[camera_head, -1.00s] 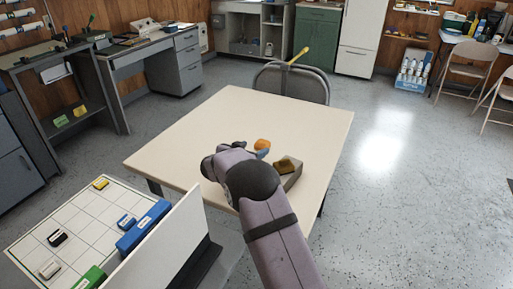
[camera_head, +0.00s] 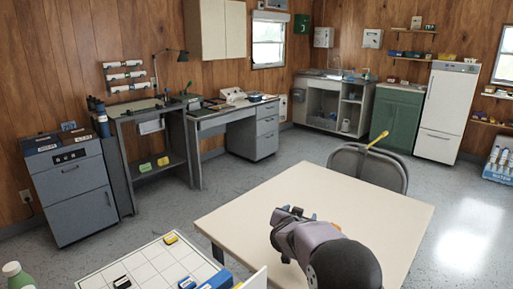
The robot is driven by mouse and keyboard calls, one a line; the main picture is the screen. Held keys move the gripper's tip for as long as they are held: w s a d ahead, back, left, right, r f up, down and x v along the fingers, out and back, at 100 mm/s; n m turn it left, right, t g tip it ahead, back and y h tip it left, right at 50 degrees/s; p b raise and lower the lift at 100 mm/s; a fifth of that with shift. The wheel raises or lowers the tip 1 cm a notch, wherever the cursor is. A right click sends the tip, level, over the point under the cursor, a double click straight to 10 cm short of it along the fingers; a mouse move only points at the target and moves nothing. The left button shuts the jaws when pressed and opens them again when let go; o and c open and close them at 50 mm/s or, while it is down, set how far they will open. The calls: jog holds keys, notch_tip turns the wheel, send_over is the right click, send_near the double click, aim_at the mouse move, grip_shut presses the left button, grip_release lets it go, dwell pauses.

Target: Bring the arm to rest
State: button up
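My arm reaches in from the bottom right, over the pale table (camera_head: 310,188). My gripper (camera_head: 290,212) is at the far end of the arm, above the table's near left part. Its fingers are small and dark, partly hidden by the wrist, so their opening does not show. I cannot tell whether it holds anything. A small blue bit and an orange bit show just behind the wrist; what they belong to is mostly hidden.
A gridded white board (camera_head: 145,268) with small coloured blocks is at the bottom left. A dark chair (camera_head: 362,165) with a yellow-handled item stands behind the table. Grey cabinets (camera_head: 75,190) and a desk (camera_head: 225,125) line the left wall. Open floor lies right of the table.

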jog(key=s+a+r+n+y+p, duration=0.2)
jog(key=s+a+r+n+y, duration=0.15)
jog(key=s+a+r, duration=0.2)
jog(key=s+a+n+g+y+p, duration=0.25)
jog(key=s+g+p, duration=0.2)
jog(key=s, duration=0.85)
jog(key=s+d+f+g+h+b, duration=0.1)
jog(key=s+d+f+g+b, duration=0.3)
jog(key=s+f, duration=0.8)
jog(key=s+d+f+g+b, duration=0.2)
jog(key=s+f+g+b, duration=0.35)
jog(key=s, duration=0.95)
notch_tip(320, 180, up, 18)
jog(key=t+p, duration=0.1)
jog(key=p, duration=1.8)
jog(key=shift+w+a+f, duration=0.15)
jog(key=shift+w, duration=0.05)
